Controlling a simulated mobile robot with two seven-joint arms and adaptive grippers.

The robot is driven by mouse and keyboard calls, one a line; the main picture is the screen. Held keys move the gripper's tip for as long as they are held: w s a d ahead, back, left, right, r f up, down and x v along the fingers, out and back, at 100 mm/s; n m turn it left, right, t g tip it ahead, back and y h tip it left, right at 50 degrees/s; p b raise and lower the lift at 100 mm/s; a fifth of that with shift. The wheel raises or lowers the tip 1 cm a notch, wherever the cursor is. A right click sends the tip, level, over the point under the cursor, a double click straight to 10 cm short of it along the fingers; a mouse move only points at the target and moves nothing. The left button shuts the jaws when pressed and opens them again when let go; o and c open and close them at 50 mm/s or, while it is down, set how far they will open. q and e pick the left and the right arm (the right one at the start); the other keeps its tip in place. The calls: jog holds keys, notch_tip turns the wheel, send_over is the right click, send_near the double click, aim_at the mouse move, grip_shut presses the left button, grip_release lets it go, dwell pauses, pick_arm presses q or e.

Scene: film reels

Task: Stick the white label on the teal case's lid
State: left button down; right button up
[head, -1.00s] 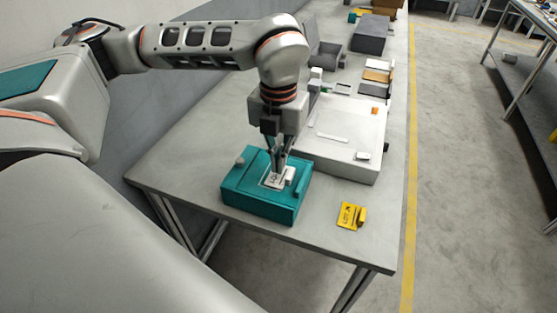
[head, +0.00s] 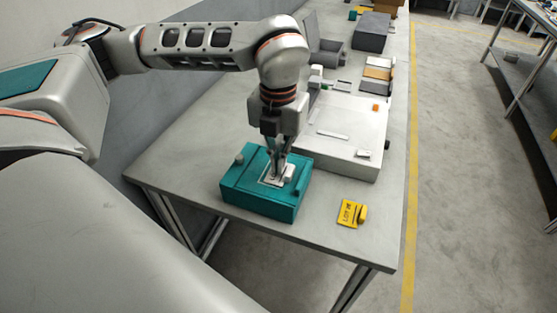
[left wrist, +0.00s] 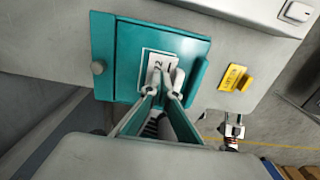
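The teal case (head: 250,203) sits at the near end of the table with its lid facing up. It also shows in the left wrist view (left wrist: 120,62). The white label (left wrist: 150,60) is at the lid, within or over a pale rectangular outline; my fingers cover part of its print. My left gripper (head: 279,172) points down at the label. In the left wrist view its fingertips (left wrist: 166,84) look a little apart at the label; whether they grip it is hidden. What looks like my right gripper (left wrist: 233,130) shows small beyond the table edge, its fingers unclear.
A yellow label (head: 350,214) with a raised grip lies right of the case. A large pale box (head: 350,130) stands just behind the case. Grey bins (head: 370,35) and several flat cards lie farther back. Bare table lies left of the case.

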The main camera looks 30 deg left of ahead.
pick_arm(q)
jog(key=shift+f, duration=0.45)
dwell(0.3)
dwell(0.4)
jog(key=shift+r+p, duration=0.85)
jog(key=shift+r, duration=0.85)
jog(key=shift+r+p, duration=0.85)
jog(key=shift+r, duration=0.5)
